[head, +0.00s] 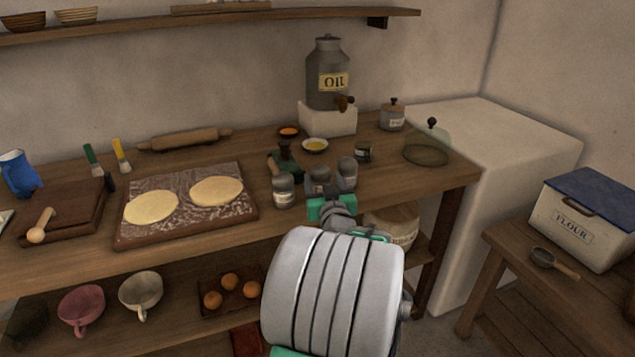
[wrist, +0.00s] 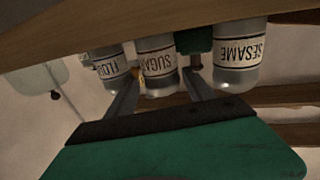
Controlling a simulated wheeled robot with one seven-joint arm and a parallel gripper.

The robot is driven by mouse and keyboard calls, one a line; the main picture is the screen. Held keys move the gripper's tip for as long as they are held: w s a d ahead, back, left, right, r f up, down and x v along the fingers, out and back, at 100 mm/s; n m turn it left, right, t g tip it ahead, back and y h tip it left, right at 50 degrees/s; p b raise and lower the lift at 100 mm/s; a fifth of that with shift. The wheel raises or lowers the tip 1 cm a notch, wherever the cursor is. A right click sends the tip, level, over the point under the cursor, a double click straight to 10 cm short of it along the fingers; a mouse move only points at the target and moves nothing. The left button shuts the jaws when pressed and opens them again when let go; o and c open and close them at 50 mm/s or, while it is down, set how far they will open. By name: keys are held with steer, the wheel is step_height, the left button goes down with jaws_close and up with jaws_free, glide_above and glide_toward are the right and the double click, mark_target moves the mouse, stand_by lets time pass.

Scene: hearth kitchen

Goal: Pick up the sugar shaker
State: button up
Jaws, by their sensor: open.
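The sugar shaker (wrist: 158,62) is a grey shaker with a cream SUGAR label. In the wrist view it appears upside down, between the two fingers of my gripper (wrist: 162,84). The fingers are open, one on each side; I cannot tell whether they touch it. In the head view the sugar shaker (head: 318,177) stands near the table's front edge, its lower part hidden behind my gripper (head: 322,196). The sesame shaker (wrist: 238,55) is on one side and the flour shaker (wrist: 112,65) on the other, both close to the fingers.
The sesame shaker (head: 283,191) and flour shaker (head: 347,172) flank it on the wooden table. A dark green object (head: 285,160) and small bowl (head: 315,145) stand behind. A dough board (head: 245,210) lies left; a glass dome (head: 428,148) stands right.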

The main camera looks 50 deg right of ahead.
steer(key=x, duration=0.3)
steer(key=shift+w+d+f, duration=0.1)
steer(key=shift+w, duration=0.1)
steer(key=c, duration=1.2)
